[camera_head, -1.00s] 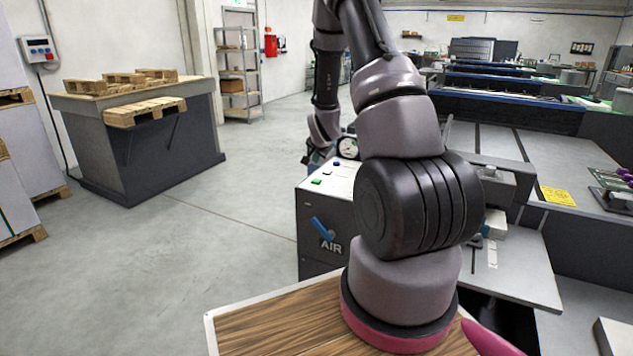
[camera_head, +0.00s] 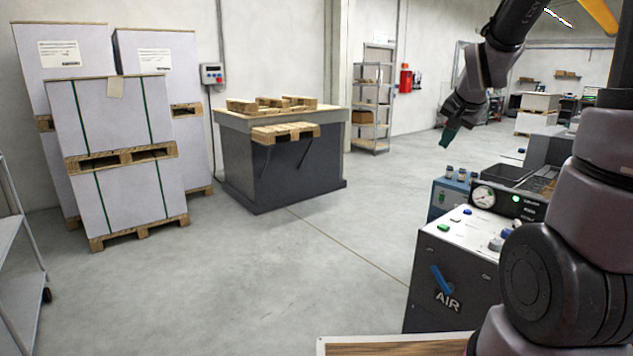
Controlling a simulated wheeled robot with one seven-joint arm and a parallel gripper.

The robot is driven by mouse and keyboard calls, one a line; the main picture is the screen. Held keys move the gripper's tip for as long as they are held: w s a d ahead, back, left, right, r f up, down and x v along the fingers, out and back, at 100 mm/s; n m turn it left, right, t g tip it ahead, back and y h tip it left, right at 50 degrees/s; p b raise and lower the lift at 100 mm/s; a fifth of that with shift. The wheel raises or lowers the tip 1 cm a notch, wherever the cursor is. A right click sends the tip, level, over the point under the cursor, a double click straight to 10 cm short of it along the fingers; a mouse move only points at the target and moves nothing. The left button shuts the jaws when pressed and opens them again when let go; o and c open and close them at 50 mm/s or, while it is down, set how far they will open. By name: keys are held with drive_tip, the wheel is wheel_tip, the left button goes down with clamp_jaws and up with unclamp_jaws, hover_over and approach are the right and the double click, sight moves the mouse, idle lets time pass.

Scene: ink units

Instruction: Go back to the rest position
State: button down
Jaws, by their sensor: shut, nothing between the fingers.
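My gripper (camera_head: 447,138) shows small at the end of my raised arm, right of the middle in the head view. It points down and left and hangs in the air above and behind the AIR box. Its fingers are tiny and dark green here, and I see nothing held in it. The arm's elbow runs out of the top of the picture, and its thick lower joints fill the right edge.
The grey AIR box (camera_head: 451,280), with a gauge and buttons on top, stands close beside my arm. A blue unit (camera_head: 450,197) is behind it. Wrapped stacks on pallets (camera_head: 119,155) and a grey workbench (camera_head: 283,165) line the wall. The floor between is clear.

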drive_tip(key=s+a+r+n+y, duration=0.1)
drive_tip(key=s+a+r, duration=0.3)
drive_tip(key=s, duration=0.7)
drive_tip(key=s+a+r+n+y, duration=0.1)
drive_tip(key=s+a+r+n, duration=0.2)
drive_tip(key=s, duration=0.8)
drive_tip(key=shift+s+a+r+n+g, duration=0.35)
drive_tip(key=shift+a+r, duration=0.2)
drive_tip(key=shift+r, duration=0.25)
drive_tip(key=shift+w, duration=0.1)
